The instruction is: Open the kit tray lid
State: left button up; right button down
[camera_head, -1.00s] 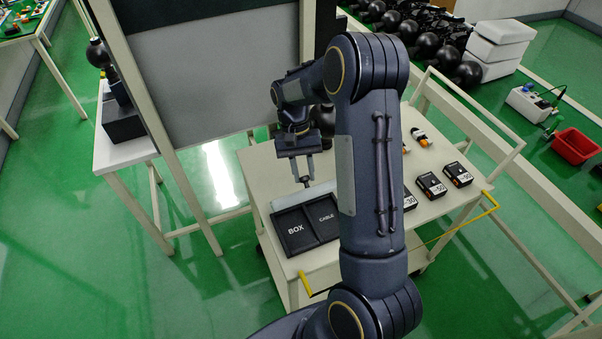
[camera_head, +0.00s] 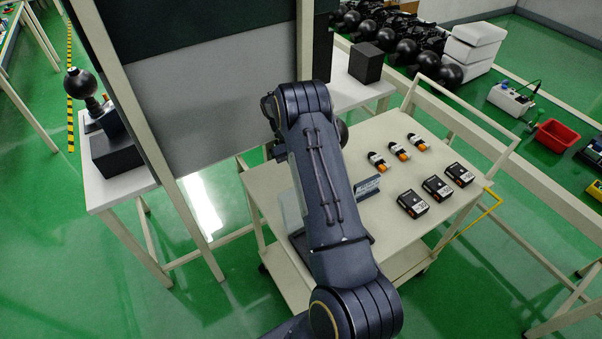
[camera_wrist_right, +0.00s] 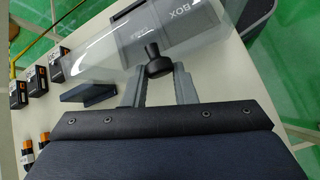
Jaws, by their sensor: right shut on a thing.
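My right gripper (camera_wrist_right: 160,82) is shut on the black knob (camera_wrist_right: 154,58) of the clear lid, with one finger on each side. The clear lid (camera_wrist_right: 105,52) spreads beyond the fingers in the right wrist view; it looks raised at a tilt, but its exact angle is unclear. The grey kit tray (camera_wrist_right: 165,32) with the word BOX shows behind and through it. In the head view, my right arm hides the gripper and most of the tray. A pale strip of the lid (camera_head: 291,205) shows left of the arm. My left gripper is not in view.
Several items stand on the cart (camera_head: 400,250) right of the arm: black boxes (camera_head: 412,204) and orange-tipped cylinders (camera_head: 377,160). A small grey holder (camera_head: 367,187) stands close to the arm; it also shows in the wrist view (camera_wrist_right: 88,93). A framed panel (camera_head: 215,100) rises at the left.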

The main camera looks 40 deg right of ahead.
jog(key=shift+w+a+f, duration=0.15)
jog(key=shift+a+f, duration=0.15)
jog(key=shift+a, duration=0.05)
jog(key=c, duration=1.6)
grip_release()
jog(key=o, duration=0.4)
jog(key=shift+a+r, duration=0.1)
jog(key=shift+a, duration=0.05)
jog(key=shift+o, duration=0.2)
jog(key=shift+d, duration=0.2)
